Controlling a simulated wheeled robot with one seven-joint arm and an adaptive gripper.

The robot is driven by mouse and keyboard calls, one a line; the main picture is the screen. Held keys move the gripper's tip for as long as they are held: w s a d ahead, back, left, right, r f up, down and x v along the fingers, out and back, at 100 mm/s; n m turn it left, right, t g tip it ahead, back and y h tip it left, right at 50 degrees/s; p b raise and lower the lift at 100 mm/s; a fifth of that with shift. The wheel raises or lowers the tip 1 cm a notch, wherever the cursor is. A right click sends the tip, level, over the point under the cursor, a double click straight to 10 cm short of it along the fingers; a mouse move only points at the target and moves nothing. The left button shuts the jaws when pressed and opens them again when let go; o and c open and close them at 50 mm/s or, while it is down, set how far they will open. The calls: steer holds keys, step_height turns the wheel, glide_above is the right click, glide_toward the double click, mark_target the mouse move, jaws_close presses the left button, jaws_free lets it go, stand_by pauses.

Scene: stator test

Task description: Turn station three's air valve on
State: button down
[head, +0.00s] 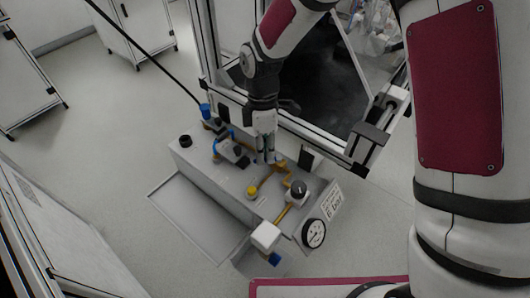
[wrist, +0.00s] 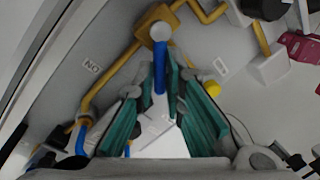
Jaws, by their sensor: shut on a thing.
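The air valve has a yellow body (wrist: 158,20) with a grey round cap and a blue lever (wrist: 160,70) in the wrist view. The lever runs from the cap down between the teal finger pads of my gripper (wrist: 166,82). The fingers are shut on the lever. In the head view my gripper (head: 267,157) reaches down to the top of the grey station box (head: 232,190) and hides most of the valve. A small label (wrist: 92,68), reading upside down like "ON", lies left of the valve, and another label (wrist: 221,68) lies right of it.
Yellow pipes (wrist: 105,85) run to the valve. The floor on the left is open.

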steer(key=m, duration=0.1)
steer(key=w+m, duration=0.1)
steer(key=m, duration=0.1)
steer(key=m+y, duration=0.1)
steer(key=shift+w+d+m+p, duration=0.15)
steer(key=shift+w+m+p, duration=0.15)
steer(key=shift+p, duration=0.1)
steer(key=shift+w+d+m+y+p, duration=0.2)
steer(key=shift+w+d+m, duration=0.1)
steer(key=shift+m, duration=0.9)
steer(key=shift+w+d+m+y+p, duration=0.2)
steer(key=shift+w+m, duration=0.1)
steer(key=shift+m, duration=0.9)
steer(key=shift+t, duration=0.3)
steer(key=c, duration=1.7)
jaws_free()
steer(key=shift+o, duration=0.2)
